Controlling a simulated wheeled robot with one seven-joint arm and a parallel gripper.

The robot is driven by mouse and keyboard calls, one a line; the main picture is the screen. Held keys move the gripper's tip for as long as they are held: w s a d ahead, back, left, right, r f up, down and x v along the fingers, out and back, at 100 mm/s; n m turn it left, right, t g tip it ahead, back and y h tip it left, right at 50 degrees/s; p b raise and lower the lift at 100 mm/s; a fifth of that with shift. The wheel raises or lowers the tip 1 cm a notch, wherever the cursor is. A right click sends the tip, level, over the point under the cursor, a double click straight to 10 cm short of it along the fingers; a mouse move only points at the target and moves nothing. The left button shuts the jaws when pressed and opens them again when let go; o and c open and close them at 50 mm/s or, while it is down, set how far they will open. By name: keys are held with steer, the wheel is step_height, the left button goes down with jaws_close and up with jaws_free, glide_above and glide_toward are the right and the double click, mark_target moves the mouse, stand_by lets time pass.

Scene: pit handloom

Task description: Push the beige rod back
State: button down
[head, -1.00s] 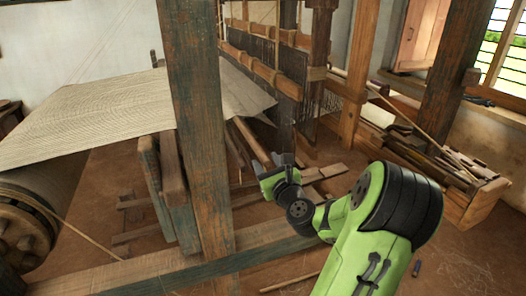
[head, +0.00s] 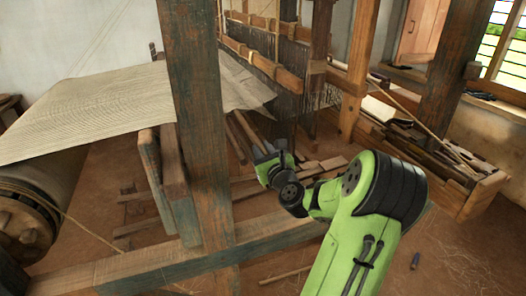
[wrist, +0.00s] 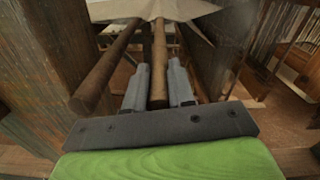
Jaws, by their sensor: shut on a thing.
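The beige rod (wrist: 159,62) is a slim wooden bar below the striped cloth, running away from me in the wrist view. Its near end lies between the two grey fingers of my gripper (wrist: 158,88), which are shut on it. In the head view the rod (head: 245,130) slants from under the cloth edge down to my gripper (head: 265,154). Its far end is hidden under the cloth. A second, darker rod (wrist: 104,70) runs beside it on the left, apart from my fingers.
A thick loom post (head: 195,120) stands left of my gripper, with a low beam (head: 270,228) crossing beneath my arm. Striped cloth (head: 110,105) stretches above the rods. Loose boards (head: 320,168) lie on the floor. A wooden box of sticks (head: 470,190) stands at right.

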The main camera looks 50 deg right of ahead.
steer(key=shift+w+a+p, duration=0.4)
steer(key=shift+a+p, duration=0.15)
steer(key=shift+a, duration=0.2)
steer(key=c, duration=1)
jaws_free()
steer(key=shift+w+a, duration=0.1)
steer(key=shift+a, duration=0.05)
steer(key=shift+o, duration=0.2)
